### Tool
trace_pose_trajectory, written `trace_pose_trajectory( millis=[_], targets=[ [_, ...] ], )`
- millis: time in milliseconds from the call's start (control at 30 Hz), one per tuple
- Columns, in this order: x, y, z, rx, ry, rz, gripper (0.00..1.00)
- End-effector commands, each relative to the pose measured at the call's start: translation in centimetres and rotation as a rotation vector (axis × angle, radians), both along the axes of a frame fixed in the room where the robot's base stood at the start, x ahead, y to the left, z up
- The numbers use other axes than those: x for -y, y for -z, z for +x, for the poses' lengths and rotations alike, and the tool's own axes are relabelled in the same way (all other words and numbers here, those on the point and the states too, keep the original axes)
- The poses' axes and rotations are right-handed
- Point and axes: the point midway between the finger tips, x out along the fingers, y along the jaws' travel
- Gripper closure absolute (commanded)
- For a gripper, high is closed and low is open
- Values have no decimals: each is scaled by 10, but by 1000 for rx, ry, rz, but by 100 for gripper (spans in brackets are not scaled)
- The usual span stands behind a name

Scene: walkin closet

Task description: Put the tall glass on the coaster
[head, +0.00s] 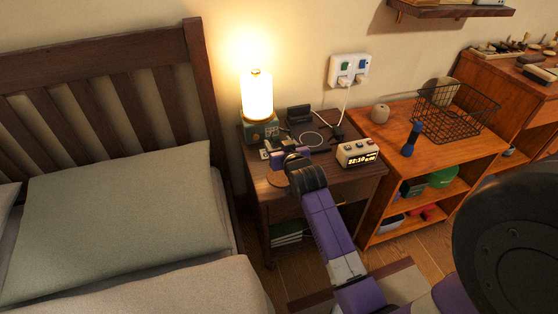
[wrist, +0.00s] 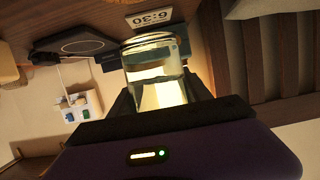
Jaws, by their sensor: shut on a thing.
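The tall glass (wrist: 155,68) is clear and stands out in the wrist view between my gripper's (wrist: 163,92) two dark fingers. My gripper is shut on it. In the head view my gripper (head: 274,158) is over the left part of the wooden nightstand (head: 350,180), in front of the lamp. The glass is hard to make out there against my gripper. I cannot tell from these views whether its base touches the nightstand.
A lit lamp (head: 257,95) stands at the nightstand's back left. A dark stand (head: 298,114) and a cable are at the back. The bed (head: 120,215) is left, an orange shelf (head: 440,150) right.

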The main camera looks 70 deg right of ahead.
Motion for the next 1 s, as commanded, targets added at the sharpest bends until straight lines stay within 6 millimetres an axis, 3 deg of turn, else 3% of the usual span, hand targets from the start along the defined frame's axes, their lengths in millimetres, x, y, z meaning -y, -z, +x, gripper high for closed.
trace_pose_trajectory(
  millis=[533, 967, 1000],
  targets=[
    [1, 58, 0, 0, 1, -1, 98],
    [0, 64, 1, 2, 0, -2, 98],
    [0, 65, 0, 1, 0, -1, 42]
  ],
)
